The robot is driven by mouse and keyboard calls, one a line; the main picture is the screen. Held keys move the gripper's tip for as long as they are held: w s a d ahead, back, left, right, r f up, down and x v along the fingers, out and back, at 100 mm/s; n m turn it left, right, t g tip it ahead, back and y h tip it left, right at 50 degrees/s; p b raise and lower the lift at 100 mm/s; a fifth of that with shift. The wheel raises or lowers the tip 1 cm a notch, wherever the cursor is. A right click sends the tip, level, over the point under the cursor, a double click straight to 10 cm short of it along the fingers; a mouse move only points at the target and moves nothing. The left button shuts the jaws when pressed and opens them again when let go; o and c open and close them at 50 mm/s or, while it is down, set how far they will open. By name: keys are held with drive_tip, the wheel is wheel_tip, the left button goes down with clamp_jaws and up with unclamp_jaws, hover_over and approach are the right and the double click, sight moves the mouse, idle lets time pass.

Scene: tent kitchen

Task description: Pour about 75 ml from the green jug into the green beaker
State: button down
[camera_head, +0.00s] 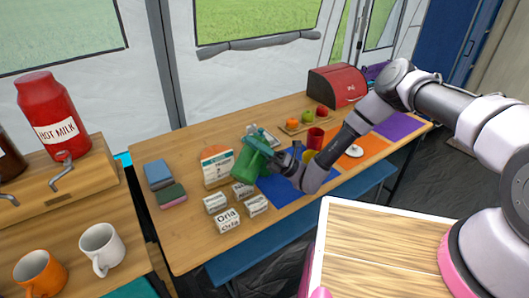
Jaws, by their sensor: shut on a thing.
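The green jug (247,164) is in the middle of the table, near the left end of the blue mat (281,190). It looks tilted. My gripper (272,157) reaches in from the right and is shut on the jug; its fingertips are hard to make out. I cannot make out a green beaker apart from the jug; it may be hidden behind the jug or my arm. Whether any liquid is flowing is too small to tell.
Several small white boxes (228,220) stand in front of the jug, and a larger carton (216,166) stands left of it. A yellow cup (309,156) and red cup (316,138) are beside my arm. A fruit board (292,129) and red bread bin (338,86) are behind.

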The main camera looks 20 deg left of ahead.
sight(252, 166)
drive_tip(key=shift+w+r+m+t+y, duration=0.35)
drive_tip(key=shift+m+t, duration=0.25)
drive_tip(key=shift+m, duration=0.1)
drive_tip(key=shift+w+d+r+m, duration=0.15)
drive_tip(key=shift+r+m, duration=0.05)
drive_tip(key=shift+m, duration=0.2)
drive_tip(key=shift+d+t, duration=0.4)
drive_tip(key=shift+w+d+r+m+t+y, duration=0.15)
drive_tip(key=shift+w+r+m+t+y, duration=0.2)
drive_tip(key=shift+w+m+t, duration=0.25)
idle(0.7)
drive_tip(key=s+n+g+h, duration=0.1)
drive_tip(key=n+g, duration=0.1)
drive_tip(key=s+f+n+g+h, duration=0.1)
drive_tip(key=n+g, duration=0.1)
drive_tip(key=n, duration=0.1)
drive_tip(key=s+n+g+h, duration=0.1)
drive_tip(key=s+n+g, duration=0.1)
drive_tip(key=n, duration=0.1)
drive_tip(key=shift+a+f+g, duration=0.15)
drive_tip(key=shift+a+g, duration=0.2)
drive_tip(key=shift+g, duration=0.05)
drive_tip(key=shift+s+a+r+n+g+h, duration=0.15)
drive_tip(key=shift+s+r+n+g+h, duration=0.15)
drive_tip(key=shift+r+n+h, duration=0.3)
drive_tip(key=shift+r, duration=0.15)
idle(0.5)
